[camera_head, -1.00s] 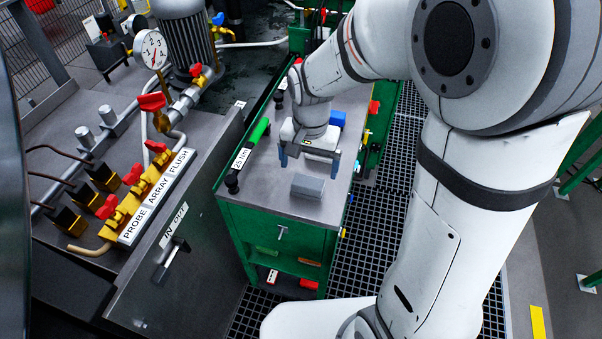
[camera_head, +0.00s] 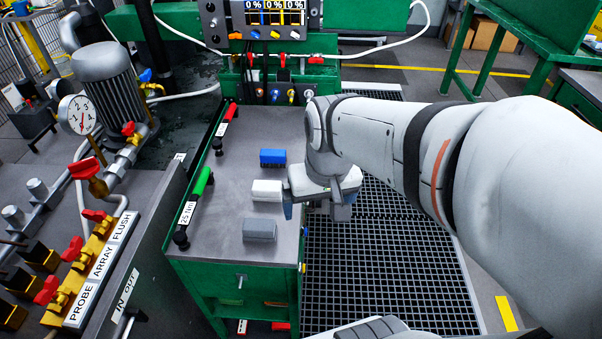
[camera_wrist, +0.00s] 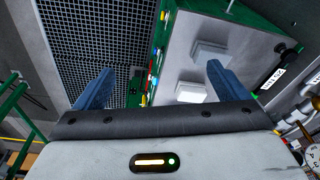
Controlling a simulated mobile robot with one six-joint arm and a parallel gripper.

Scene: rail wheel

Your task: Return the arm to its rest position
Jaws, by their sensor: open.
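My gripper (camera_head: 316,208) is open and empty in the head view, above the right edge of the green cabinet's grey top (camera_head: 232,150). In the wrist view its two blue fingers stand wide apart with nothing between them (camera_wrist: 152,85). My white arm reaches in from the right of the head view, bent and held out over the floor grating. On the cabinet top, left of the gripper, sit a blue block (camera_head: 272,157), a white block (camera_head: 266,190) and a grey block (camera_head: 259,229). Two light blocks also show in the wrist view.
A green-handled tool (camera_head: 195,205) and a red-handled tool (camera_head: 225,125) lie along the cabinet's left edge. A valve panel with a gauge (camera_head: 77,115) and motor (camera_head: 110,85) stands left. A display panel (camera_head: 275,15) is behind. Floor grating (camera_head: 390,260) lies open right of the cabinet.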

